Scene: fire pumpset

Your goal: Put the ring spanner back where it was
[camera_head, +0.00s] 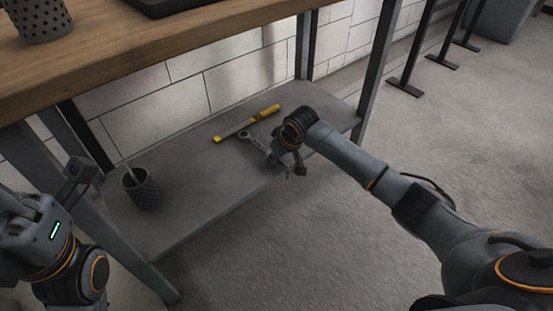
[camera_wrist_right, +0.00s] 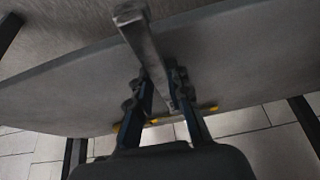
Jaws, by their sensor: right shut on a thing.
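The grey metal ring spanner (camera_head: 253,141) is at my right gripper (camera_head: 287,162), over the front part of the lower shelf (camera_head: 190,215), with its ring end toward the back left. In the right wrist view my right gripper (camera_wrist_right: 158,88) is shut on the spanner (camera_wrist_right: 146,42), whose shank runs between the fingers. The gap between spanner and shelf is hard to judge. My left gripper (camera_head: 76,178) is at the left edge, near the table leg, away from the spanner; its jaw opening is unclear.
A yellow-handled tool (camera_head: 262,114) lies on the shelf behind the spanner. A dark mesh cup (camera_head: 146,193) stands at the shelf's left. The wooden tabletop (camera_head: 150,55) overhangs the shelf, with metal legs (camera_head: 378,62) at its ends. Shelf between cup and tools is clear.

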